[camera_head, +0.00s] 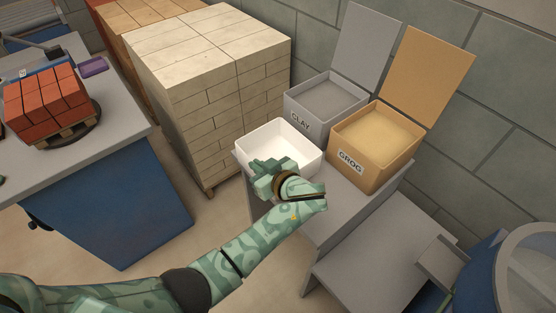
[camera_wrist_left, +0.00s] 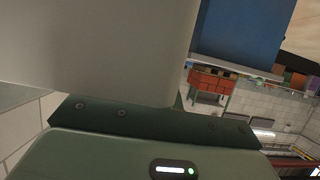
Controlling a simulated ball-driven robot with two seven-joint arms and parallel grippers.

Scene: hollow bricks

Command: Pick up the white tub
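The white tub (camera_head: 292,135) stands upright and open on the near left part of a grey stand in the head view. It looks empty inside. My left gripper (camera_head: 262,178) is at the tub's near left wall and covers part of that wall and rim. In the left wrist view a large pale surface, likely the tub's wall (camera_wrist_left: 95,50), fills the upper left, close against the gripper's dark green edge. The fingertips are hidden, so I cannot tell whether they are closed on the wall. My right gripper is not in view.
A grey CLAY bin (camera_head: 322,100) and a tan GROG bin (camera_head: 378,145), lids raised, stand right behind the tub. A stack of pale bricks (camera_head: 215,90) is close at left. Red bricks (camera_head: 45,100) sit on a table farther left. A lower grey shelf (camera_head: 375,260) is bare.

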